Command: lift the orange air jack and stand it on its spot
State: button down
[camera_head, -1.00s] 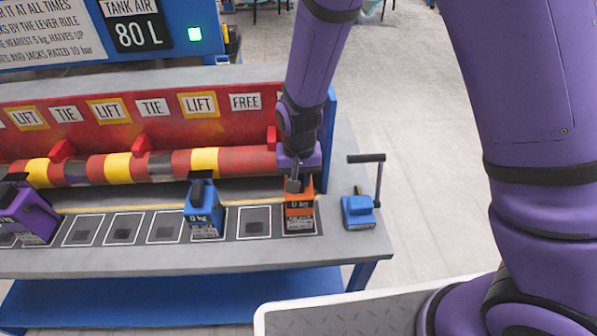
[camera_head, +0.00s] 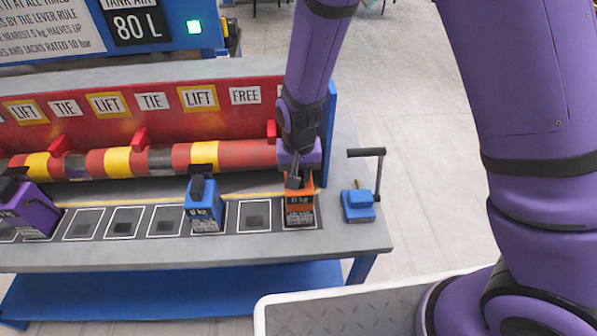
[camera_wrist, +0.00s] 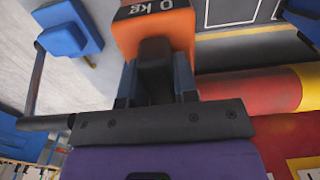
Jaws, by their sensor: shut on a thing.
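The orange air jack (camera_head: 299,208), labelled "0 kg", is upright at the right end of the row of outlined spots on the bench. A bit of the dark outlined spot (camera_head: 317,222) shows around its foot. I cannot tell whether its foot touches the bench. My gripper (camera_head: 294,180) reaches down from above and is shut on the top of the jack. In the wrist view the orange jack (camera_wrist: 182,40) is between my gripper's fingers (camera_wrist: 154,82), and its lower part is out of frame.
A blue jack (camera_head: 204,207) stands two spots to the left, with an empty spot (camera_head: 254,217) between. A purple jack (camera_head: 33,212) is at the far left. A blue crank tool (camera_head: 358,205) sits just right. A striped red-yellow tube (camera_head: 232,155) runs behind.

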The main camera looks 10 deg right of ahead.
jog(key=shift+f, duration=0.2)
dwell(0.3)
jog(key=c, duration=0.8)
grip_release()
jog(key=shift+f, duration=0.1)
